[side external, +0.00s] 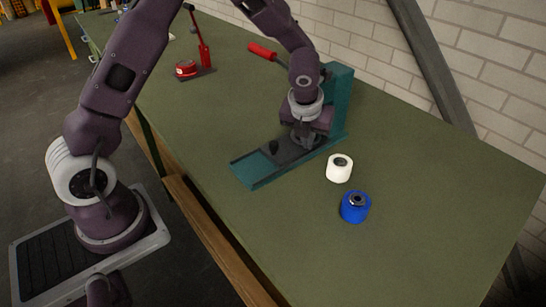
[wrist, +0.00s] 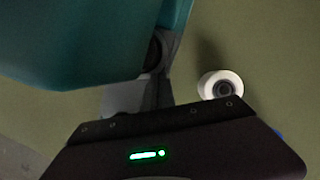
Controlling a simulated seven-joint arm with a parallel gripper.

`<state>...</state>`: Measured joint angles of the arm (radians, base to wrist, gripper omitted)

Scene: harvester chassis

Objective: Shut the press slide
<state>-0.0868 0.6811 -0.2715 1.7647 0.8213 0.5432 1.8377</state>
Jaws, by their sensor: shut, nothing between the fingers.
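The teal press (side external: 340,100) stands on the green bench, its low base rail (side external: 258,176) pointing toward the front left. The dark press slide (side external: 290,153) lies on that rail with a black knob (side external: 273,147) at its outer end, and part of the rail shows bare beyond it. My gripper (side external: 303,143) is shut and empty, low over the slide between the knob and the press column. Its fingertips are mostly hidden in the side view, so I cannot tell whether they touch the slide. In the wrist view the teal press body (wrist: 80,40) fills the upper left beside my gripper (wrist: 145,95).
A white roll (side external: 339,168) and a blue roll (side external: 355,207) stand right of the rail; the white one also shows in the wrist view (wrist: 211,80). A red device (side external: 187,69) stands farther back. The bench front is clear.

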